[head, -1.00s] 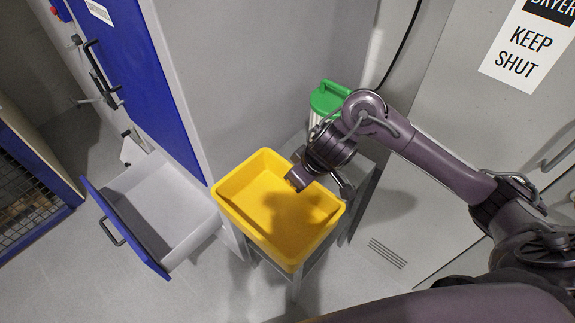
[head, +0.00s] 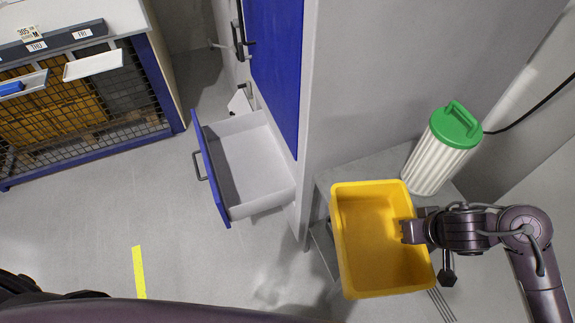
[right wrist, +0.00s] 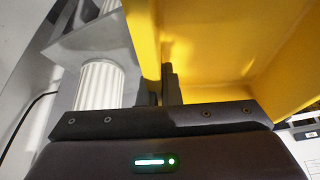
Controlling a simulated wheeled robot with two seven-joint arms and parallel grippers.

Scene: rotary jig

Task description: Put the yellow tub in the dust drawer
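The yellow tub (head: 348,240) is upright and looks empty, over the low grey stand beside the cabinet in the head view. My right gripper (head: 408,230) is at the tub's right wall. In the right wrist view, its fingers (right wrist: 160,90) sit one on each side of the yellow wall (right wrist: 148,40) and look closed on it. I cannot tell whether the tub touches the stand. The dust drawer (head: 245,165) is pulled open to the left of the tub. It has a blue front, a grey inside, and looks empty. My left gripper is not in view.
The grey stand (head: 335,177) carries a white ribbed canister with a green lid (head: 440,145) behind the tub. The cabinet's side wall and blue door (head: 275,70) rise behind the drawer. A mesh-fronted bench (head: 90,130) stands far left. Floor before the drawer is clear.

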